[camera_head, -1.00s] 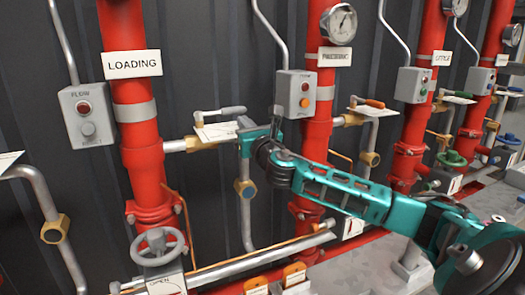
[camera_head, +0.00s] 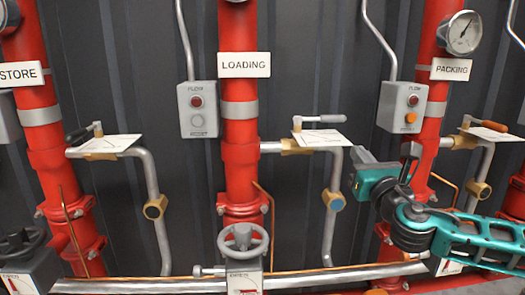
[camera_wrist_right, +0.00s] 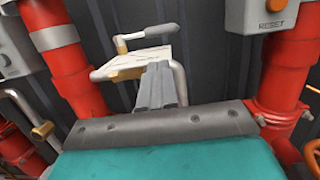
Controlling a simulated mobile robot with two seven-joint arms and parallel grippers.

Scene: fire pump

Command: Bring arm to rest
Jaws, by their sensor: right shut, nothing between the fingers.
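My right arm is teal and comes in from the right in the head view. Its gripper (camera_head: 362,160) is in front of the dark wall, between the LOADING pipe (camera_head: 239,150) and the PACKING pipe (camera_head: 436,110). The gripper is shut and empty. In the right wrist view its grey fingers (camera_wrist_right: 158,88) lie together, with the grey-handled valve lever (camera_wrist_right: 146,36) and its white plate beyond them. In the head view that lever (camera_head: 318,119) is up and left of the fingertips, apart from them. My left gripper is not in view.
Grey flow boxes (camera_head: 198,110) and (camera_head: 403,107) hang beside the pipes. A grey handwheel (camera_head: 243,241) stands low on the LOADING pipe. A long horizontal pipe (camera_head: 330,277) crosses below. An orange-handled lever (camera_head: 488,126) is near my arm at right.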

